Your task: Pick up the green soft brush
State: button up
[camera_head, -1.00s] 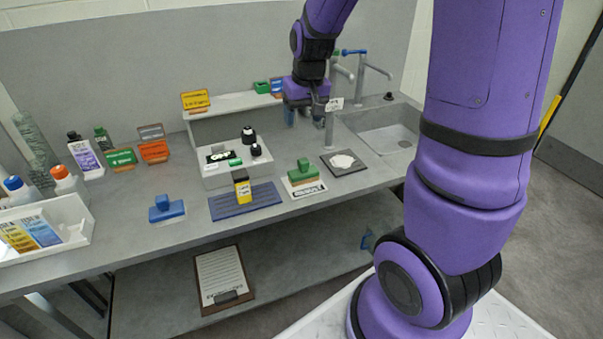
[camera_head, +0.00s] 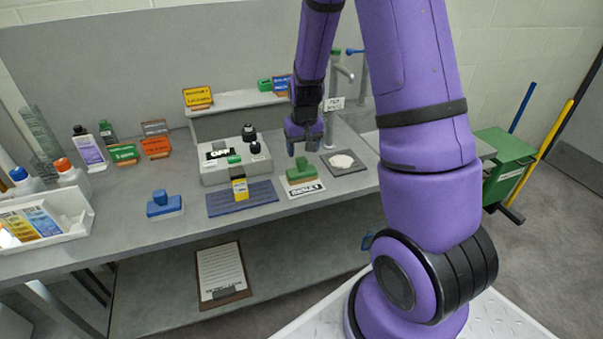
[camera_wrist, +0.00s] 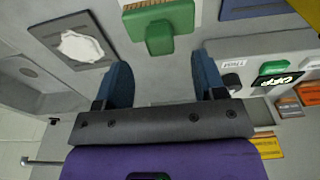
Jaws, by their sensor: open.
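The green soft brush (camera_head: 301,172) has a green block with an upright green handle. It stands on the counter by a white label card (camera_head: 305,189). In the wrist view the brush (camera_wrist: 160,22) shows at the top centre, with pale bristles along its far edge. My gripper (camera_head: 308,145) hangs fingers-down just above and slightly behind the brush. In the wrist view my gripper (camera_wrist: 163,75) has its two blue fingers wide apart with nothing between them. The brush handle lies beyond the fingertips, roughly in line with the gap and not touched.
A grey tray with a white lump (camera_head: 344,161) sits right of the brush. A blue brush (camera_head: 164,205) is farther left.

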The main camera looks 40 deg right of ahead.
aim_at(302, 159)
jog(key=shift+w+d+f, duration=0.1)
jog(key=shift+w+f, duration=0.1)
jog(key=shift+f, duration=1.1)
jog(key=shift+w+f, duration=0.15)
jog(key=shift+f, duration=1.1)
jog(key=shift+c, duration=0.2)
jog(key=c, duration=1)
